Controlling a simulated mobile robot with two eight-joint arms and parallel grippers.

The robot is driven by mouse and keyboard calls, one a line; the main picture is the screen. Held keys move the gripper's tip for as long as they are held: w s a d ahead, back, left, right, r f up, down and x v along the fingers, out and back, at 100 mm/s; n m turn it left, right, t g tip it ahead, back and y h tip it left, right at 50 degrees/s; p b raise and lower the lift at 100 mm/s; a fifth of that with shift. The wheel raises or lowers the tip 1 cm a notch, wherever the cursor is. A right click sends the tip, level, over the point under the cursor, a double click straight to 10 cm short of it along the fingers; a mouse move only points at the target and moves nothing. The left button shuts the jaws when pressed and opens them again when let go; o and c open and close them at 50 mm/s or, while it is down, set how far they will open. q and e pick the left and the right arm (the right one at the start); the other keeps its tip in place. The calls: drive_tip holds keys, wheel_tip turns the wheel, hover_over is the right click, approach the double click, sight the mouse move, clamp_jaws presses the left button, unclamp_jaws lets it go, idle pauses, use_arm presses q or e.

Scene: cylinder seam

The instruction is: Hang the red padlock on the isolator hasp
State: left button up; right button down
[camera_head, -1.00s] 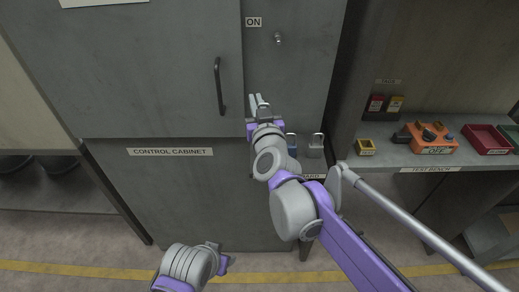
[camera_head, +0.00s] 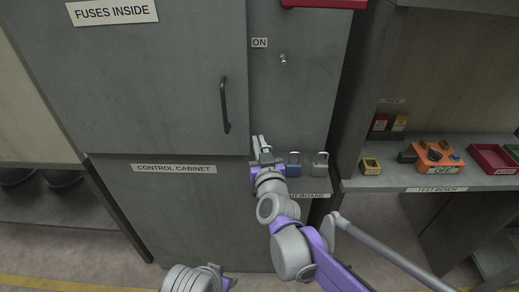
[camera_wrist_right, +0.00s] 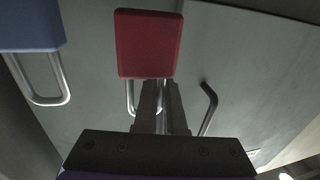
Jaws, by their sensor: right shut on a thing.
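The red padlock (camera_wrist_right: 148,43) fills the upper middle of the right wrist view, its steel shackle beside my finger ends. My right gripper (camera_head: 260,143) is shut on it in front of the cabinet, left of the blue padlock (camera_head: 294,168). In the head view the red padlock is hidden by my gripper. I cannot tell whether it still rests on its board. The isolator fitting (camera_head: 283,59), a small metal piece beside the ON label (camera_head: 259,43), is above and right of the gripper. My left gripper (camera_head: 228,284) is low at the bottom edge, its fingers unclear.
A grey padlock (camera_head: 320,166) hangs right of the blue one. The blue padlock also shows in the right wrist view (camera_wrist_right: 30,28). The cabinet door handle (camera_head: 225,105) stands out at left. A test bench (camera_head: 400,178) with an orange box (camera_head: 434,155) is at right.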

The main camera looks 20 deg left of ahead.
drive_tip(key=shift+f, duration=0.85)
drive_tip(key=shift+f, duration=0.15)
drive_tip(key=c, duration=1)
unclamp_jaws()
drive_tip(key=v, duration=1)
drive_tip(key=shift+s+d+b, duration=0.2)
drive_tip(key=shift+s+b, duration=0.15)
